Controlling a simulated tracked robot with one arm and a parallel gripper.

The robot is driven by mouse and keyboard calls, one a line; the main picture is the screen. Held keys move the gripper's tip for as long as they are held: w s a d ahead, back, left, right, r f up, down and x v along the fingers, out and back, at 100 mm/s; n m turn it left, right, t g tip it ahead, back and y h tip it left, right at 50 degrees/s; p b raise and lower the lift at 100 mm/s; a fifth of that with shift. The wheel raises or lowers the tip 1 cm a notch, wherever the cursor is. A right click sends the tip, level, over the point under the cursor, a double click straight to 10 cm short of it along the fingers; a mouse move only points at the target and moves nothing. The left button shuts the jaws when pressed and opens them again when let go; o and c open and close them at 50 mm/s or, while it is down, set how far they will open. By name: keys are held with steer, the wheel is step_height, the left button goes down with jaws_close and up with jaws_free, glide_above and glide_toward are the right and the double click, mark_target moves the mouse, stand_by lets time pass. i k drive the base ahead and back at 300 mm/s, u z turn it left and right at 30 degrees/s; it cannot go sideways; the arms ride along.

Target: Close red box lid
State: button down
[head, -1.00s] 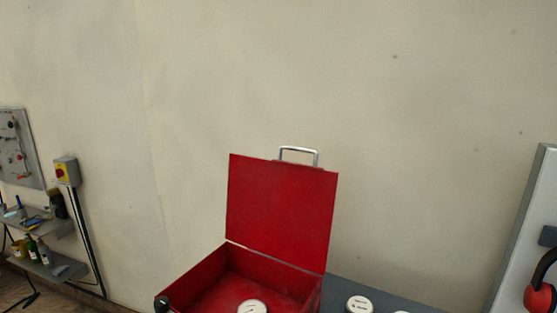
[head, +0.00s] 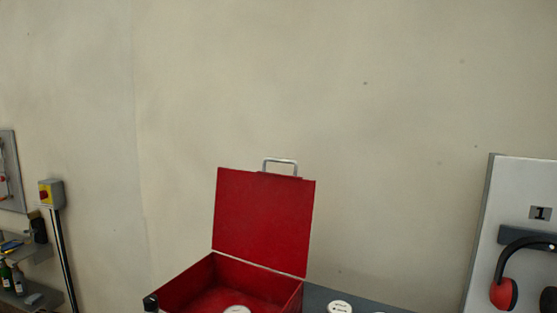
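The red box (head: 185,287) stands at the bottom centre of the head view, its lower part cut off by the frame edge. Its red lid (head: 263,220) is open and stands up, tilted slightly back, along the far edge. A silver handle (head: 280,161) sits on the lid's top edge.
A white board (head: 515,190) with red-black ear defenders (head: 505,292) stands at right. At left are a yellow switch box (head: 50,193) and shelves (head: 38,252) with bottles. The wall behind is bare.

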mark_target(263, 218)
steer(key=k, duration=1.05)
steer(key=u, duration=0.3)
steer(key=i, duration=2.35)
steer(key=z, duration=0.7)
